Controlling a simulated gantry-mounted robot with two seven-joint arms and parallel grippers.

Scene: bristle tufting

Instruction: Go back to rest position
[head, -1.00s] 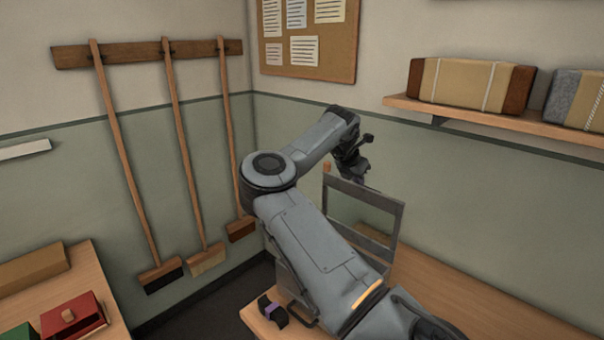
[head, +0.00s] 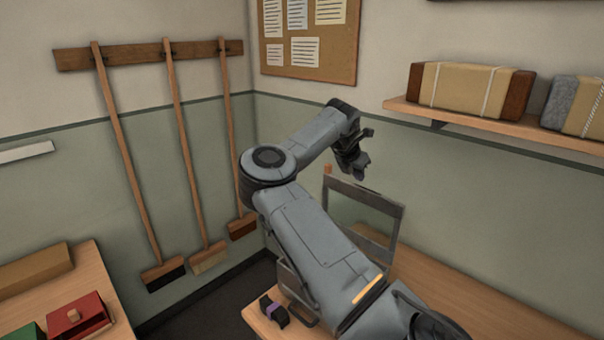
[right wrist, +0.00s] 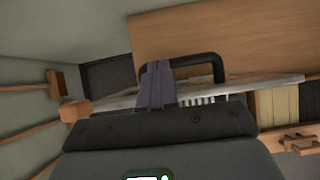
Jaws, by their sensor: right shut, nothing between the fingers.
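My right arm fills the middle of the head view, raised and bent. Its black gripper (head: 359,170) is at the far end, small and pointing down. It is shut and empty. It hangs in the air by the upper left of a grey upright frame (head: 400,235) on the workbench, with a visible gap to it. In the right wrist view, a dark bar with screws, a black loop handle and a purple strip fill the middle; I cannot tell clearly which parts are mine.
The workbench (head: 440,290) runs right; a black item with a purple band (head: 272,312) lies on its left end. Brooms (head: 190,160) hang on the left wall. A left table (head: 75,285) holds a red box (head: 85,318). A shelf (head: 460,118) bears wrapped bundles. Air above the bench is clear.

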